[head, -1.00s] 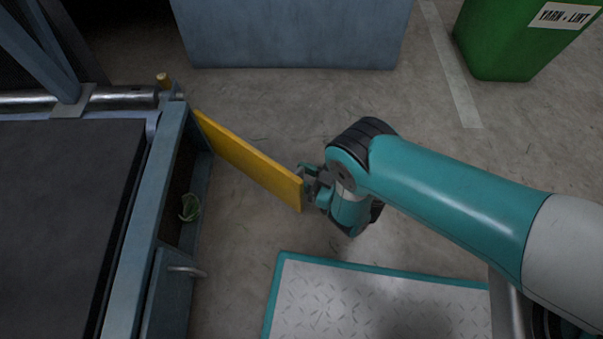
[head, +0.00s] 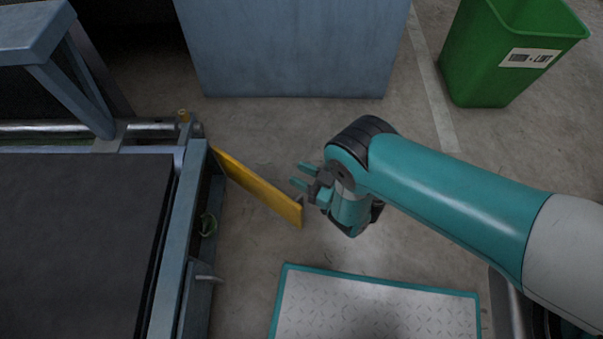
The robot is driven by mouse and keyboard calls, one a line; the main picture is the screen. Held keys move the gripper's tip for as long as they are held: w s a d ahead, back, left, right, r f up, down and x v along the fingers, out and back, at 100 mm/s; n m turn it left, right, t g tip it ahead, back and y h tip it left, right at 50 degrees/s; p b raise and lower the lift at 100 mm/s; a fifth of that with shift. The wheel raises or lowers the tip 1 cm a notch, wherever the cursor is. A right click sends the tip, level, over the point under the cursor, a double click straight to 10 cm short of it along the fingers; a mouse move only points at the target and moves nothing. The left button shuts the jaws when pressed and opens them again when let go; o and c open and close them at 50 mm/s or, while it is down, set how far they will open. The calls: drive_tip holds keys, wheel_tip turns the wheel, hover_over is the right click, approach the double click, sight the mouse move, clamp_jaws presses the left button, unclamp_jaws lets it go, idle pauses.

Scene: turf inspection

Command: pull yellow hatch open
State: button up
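The yellow hatch (head: 257,186) stands swung out from the side of the blue-grey machine frame (head: 176,245), hinged at its far left end. The opening beside it in the frame shows a small green thing (head: 208,225) inside. My gripper (head: 297,175) is just to the right of the hatch's free end, with its two teal fingers apart and nothing between them. The fingers look clear of the hatch. The hatch's handle is hard to make out near its free end.
A green bin (head: 503,75) stands at the upper right. A blue-grey cabinet (head: 290,50) stands at the back. A teal-edged metal plate (head: 375,305) is at the bottom. Bare concrete floor surrounds the hatch. A second metal handle (head: 207,278) juts from the frame below the opening.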

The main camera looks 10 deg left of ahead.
wheel_tip(320, 180, up, 2)
drive_tip(key=shift+r+p, duration=0.2)
drive_tip(key=shift+p, duration=0.4)
